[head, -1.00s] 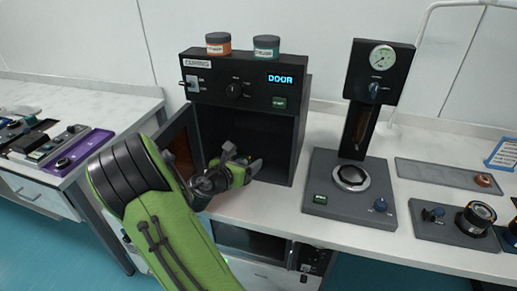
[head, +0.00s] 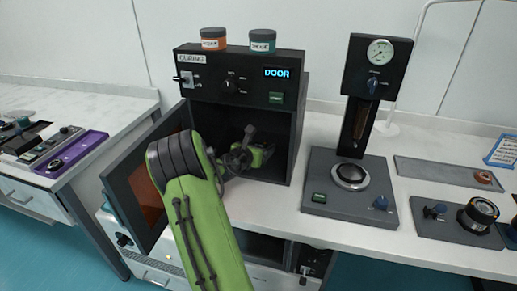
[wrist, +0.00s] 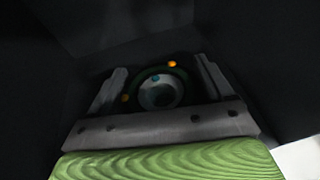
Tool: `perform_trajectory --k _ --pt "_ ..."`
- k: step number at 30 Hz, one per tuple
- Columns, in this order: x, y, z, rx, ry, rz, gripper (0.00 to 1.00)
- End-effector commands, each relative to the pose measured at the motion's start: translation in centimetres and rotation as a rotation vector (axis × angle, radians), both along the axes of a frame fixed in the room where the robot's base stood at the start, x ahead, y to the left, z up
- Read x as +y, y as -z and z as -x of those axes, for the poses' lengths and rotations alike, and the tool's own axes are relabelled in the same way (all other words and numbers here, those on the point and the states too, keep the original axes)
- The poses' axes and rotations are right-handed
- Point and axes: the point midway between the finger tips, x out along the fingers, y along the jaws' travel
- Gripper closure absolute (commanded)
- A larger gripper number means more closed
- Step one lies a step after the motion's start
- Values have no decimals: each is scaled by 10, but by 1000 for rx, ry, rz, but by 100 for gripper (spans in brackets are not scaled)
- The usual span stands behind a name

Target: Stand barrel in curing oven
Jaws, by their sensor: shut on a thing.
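The curing oven (head: 292,135) is a black box on the bench, with its display reading DOOR. Its door (head: 120,185), with an orange window, stands open to the left. My gripper (head: 258,152) is inside the dark chamber. In the wrist view my gripper (wrist: 161,82) is shut on the barrel (wrist: 158,94), a dark round piece with a ring-shaped end, between the two grey fingers. The barrel is too dark and small to make out in the head view. I cannot tell whether it touches the oven floor.
An orange-labelled jar (head: 213,39) and a green-labelled jar (head: 263,41) stand on the oven. A gauge press (head: 350,175) stands to the right, then a grey tray (head: 440,170) and a dark fixture (head: 455,225). A purple tray (head: 75,155) lies on the left bench.

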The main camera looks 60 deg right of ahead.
Motion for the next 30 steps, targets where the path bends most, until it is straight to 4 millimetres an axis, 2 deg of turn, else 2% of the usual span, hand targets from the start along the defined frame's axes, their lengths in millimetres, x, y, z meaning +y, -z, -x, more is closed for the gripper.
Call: perform_trajectory --k 3,4,7,14,16,19,27,30 --pt "0 2 0 1 0 2 67" --pt "0 2 0 1 0 0 15" --pt "0 2 0 0 0 0 0" --pt "0 0 0 -1 0 1 0" --pt "6 -4 -1 0 -2 0 0" --pt "25 -11 -2 2 -5 -1 0" --pt "93 -31 -3 2 -5 -1 0" --pt "108 -35 -3 1 -2 0 0"
